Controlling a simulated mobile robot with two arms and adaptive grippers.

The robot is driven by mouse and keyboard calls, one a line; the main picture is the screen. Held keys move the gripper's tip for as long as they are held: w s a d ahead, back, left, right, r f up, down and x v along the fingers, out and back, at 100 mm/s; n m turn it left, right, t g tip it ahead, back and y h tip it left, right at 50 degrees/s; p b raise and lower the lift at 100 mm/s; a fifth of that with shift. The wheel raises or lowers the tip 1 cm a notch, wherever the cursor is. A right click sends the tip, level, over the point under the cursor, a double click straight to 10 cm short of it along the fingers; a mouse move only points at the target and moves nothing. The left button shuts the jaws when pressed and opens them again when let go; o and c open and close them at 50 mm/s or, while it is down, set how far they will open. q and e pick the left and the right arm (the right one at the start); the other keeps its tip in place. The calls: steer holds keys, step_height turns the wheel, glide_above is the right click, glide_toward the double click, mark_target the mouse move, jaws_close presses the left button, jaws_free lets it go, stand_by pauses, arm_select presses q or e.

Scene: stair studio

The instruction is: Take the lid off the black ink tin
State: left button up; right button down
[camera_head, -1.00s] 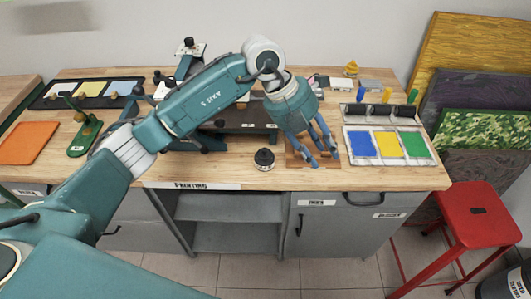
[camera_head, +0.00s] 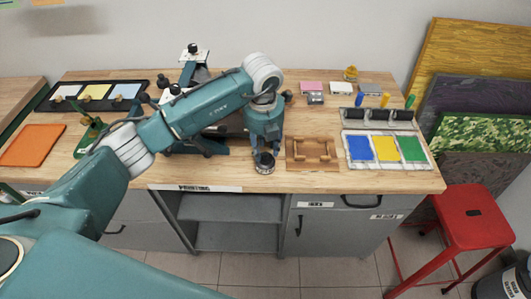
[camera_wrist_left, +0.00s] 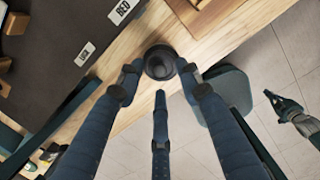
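The black ink tin (camera_head: 264,168) stands upright near the front edge of the wooden worktop. In the left wrist view its round dark top (camera_wrist_left: 159,62) faces the camera. My left gripper (camera_head: 264,153) points down directly over the tin and hides part of its top. In the left wrist view the left gripper's fingers (camera_wrist_left: 160,78) are spread, two flanking the tin and one in front, with nothing gripped. Whether a finger touches the tin is unclear. A dark-fingered gripper, likely my right one (camera_wrist_left: 284,106), shows small over the floor; its opening is unclear.
A wooden frame (camera_head: 312,163) lies just right of the tin. An ink tray (camera_head: 346,135) with blue, yellow and green pads is farther right. An orange mat (camera_head: 32,146) lies at left. A red stool (camera_head: 473,214) stands beside the bench.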

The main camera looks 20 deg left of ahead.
arm_select(q)
steer(key=shift+w+f, duration=0.15)
steer(key=shift+f, duration=0.9)
jaws_close()
arm_select(e)
steer(key=shift+d+r, duration=0.2)
steer(key=shift+r, duration=0.2)
arm_select(q)
steer(key=shift+r, duration=0.15)
